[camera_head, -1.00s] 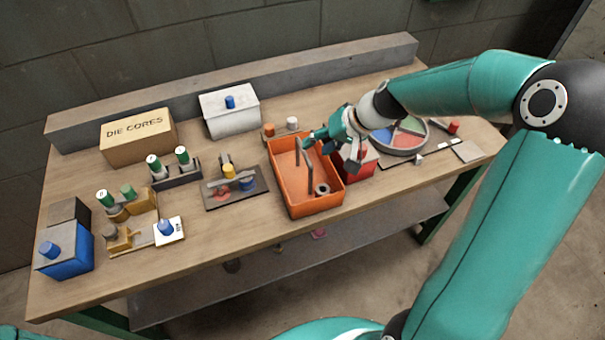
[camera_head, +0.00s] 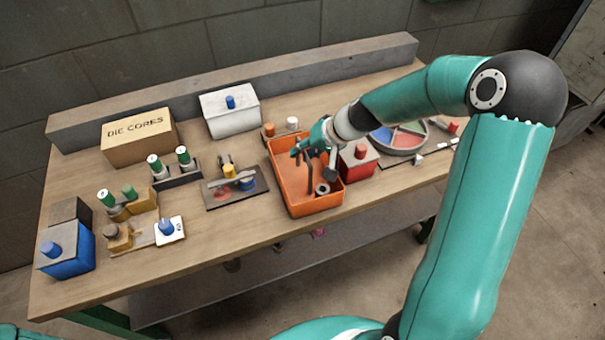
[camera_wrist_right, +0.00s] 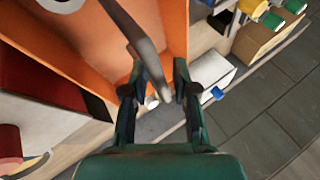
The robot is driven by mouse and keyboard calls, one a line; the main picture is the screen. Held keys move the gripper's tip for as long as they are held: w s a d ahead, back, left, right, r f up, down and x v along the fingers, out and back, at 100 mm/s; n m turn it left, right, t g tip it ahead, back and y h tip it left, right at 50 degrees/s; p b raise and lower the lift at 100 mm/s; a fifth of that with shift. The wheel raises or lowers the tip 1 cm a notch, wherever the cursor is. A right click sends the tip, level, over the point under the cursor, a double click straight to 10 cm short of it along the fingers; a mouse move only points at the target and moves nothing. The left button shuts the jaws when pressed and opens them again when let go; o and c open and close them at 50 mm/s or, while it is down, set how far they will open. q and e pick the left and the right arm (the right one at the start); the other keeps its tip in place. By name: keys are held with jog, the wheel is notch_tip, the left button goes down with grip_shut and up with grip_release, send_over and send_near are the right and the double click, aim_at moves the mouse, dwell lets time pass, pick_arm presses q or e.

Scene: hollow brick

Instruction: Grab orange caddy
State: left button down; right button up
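The orange caddy (camera_head: 314,207) sits on the workbench, right of centre in the head view. It is an open tray with a dark grey handle (camera_head: 310,178) and a grey ring (camera_head: 322,188) inside. My right gripper (camera_head: 313,160) is over the caddy at the handle. In the right wrist view my gripper (camera_wrist_right: 157,90) has its fingers apart, with the grey handle bar (camera_wrist_right: 142,38) running between them. A gap shows beside the bar, so the fingers do not look closed on it. My left gripper is out of view.
A red box (camera_head: 358,167) stands close to the caddy's right side, with a round sectioned tray (camera_head: 402,148) beyond. A dark plate (camera_head: 248,197) with parts lies to its left. A white box (camera_head: 232,122) stands behind left. The bench front edge is close.

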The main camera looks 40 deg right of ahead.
grip_shut()
dwell(0.5)
